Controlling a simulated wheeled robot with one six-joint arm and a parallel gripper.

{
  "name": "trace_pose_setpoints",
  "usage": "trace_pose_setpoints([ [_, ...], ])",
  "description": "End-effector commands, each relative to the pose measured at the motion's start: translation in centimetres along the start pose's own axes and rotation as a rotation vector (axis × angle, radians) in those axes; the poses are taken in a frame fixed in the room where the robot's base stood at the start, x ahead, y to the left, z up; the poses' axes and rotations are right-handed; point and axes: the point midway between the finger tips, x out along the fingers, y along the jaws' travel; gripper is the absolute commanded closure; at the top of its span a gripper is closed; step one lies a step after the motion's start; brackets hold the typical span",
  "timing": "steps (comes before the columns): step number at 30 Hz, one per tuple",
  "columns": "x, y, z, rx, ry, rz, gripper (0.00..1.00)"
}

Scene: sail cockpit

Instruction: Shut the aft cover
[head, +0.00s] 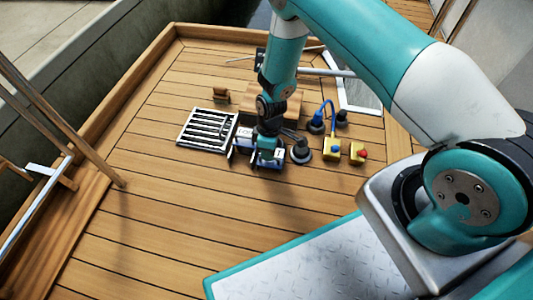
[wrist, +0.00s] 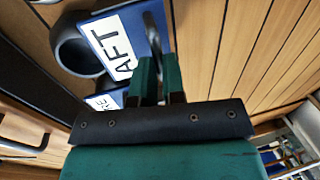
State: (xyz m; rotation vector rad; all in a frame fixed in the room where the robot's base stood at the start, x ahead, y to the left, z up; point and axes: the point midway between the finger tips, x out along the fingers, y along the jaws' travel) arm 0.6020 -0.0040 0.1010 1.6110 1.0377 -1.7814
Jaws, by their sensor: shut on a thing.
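My gripper (head: 267,153) is low over the deck beside the blue label plates. In the wrist view its green fingers (wrist: 159,78) are shut on a thin dark grey curved piece (wrist: 154,38), which appears to be part of the aft cover; the fingers hide most of it. A blue plate with a white AFT label (wrist: 113,45) lies just left of the fingertips. A dark round fitting (wrist: 72,50) sits beside that plate. A second label (wrist: 103,102), partly hidden and ending in RE, shows below. How far the cover stands open cannot be told.
A slatted grate (head: 207,128) lies left of my gripper. A wooden box (head: 258,97) stands behind. The front-left planks are clear.

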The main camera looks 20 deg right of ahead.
Motion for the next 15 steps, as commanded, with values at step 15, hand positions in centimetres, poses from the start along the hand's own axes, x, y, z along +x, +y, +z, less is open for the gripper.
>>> trace_pose_setpoints([
  [15,-1.2,5.8,0.7,0.001,0.001,0.004,1.0],
])
